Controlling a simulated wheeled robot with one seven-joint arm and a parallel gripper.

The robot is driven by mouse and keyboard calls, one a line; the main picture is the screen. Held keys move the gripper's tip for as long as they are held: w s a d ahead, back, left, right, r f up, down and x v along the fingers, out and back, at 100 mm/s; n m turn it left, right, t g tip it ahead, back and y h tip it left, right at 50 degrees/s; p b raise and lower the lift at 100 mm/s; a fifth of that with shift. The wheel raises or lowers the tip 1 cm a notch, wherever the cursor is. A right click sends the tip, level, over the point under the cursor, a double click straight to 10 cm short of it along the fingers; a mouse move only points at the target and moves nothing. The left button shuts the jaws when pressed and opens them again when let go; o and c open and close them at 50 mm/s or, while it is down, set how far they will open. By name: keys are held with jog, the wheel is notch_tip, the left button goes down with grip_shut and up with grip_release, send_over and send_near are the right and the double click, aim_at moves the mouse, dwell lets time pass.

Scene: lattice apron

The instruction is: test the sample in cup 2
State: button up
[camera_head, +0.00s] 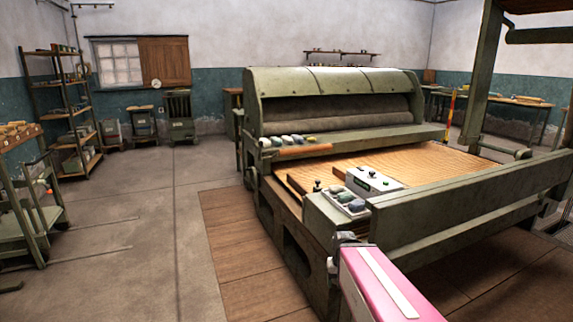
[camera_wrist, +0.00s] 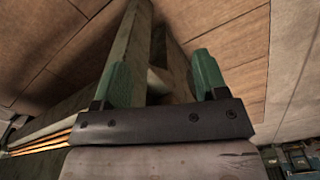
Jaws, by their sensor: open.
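I cannot pick out a cup marked 2 in either view. A white tray (camera_head: 329,197) with several small dark grey and green rounded items sits on the near corner of the large green machine. Next to it is a white box (camera_head: 374,182) with a small green display and a dark knob on top; whether it is a tester I cannot tell. In the wrist view my gripper (camera_wrist: 161,75) has its two green fingers wide apart with no object held between them. Green machine beams and brown floor boards show past the fingers. In the head view my pink arm end hides the fingertips.
The green machine (camera_head: 330,90) fills the middle, with a slatted wooden bed (camera_head: 430,168) and a thick green rail (camera_head: 470,190) at the near side. Several coloured lumps (camera_head: 287,140) lie along its left ledge. Shelves (camera_head: 60,110) stand far left.

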grip_shut()
dwell(1.6)
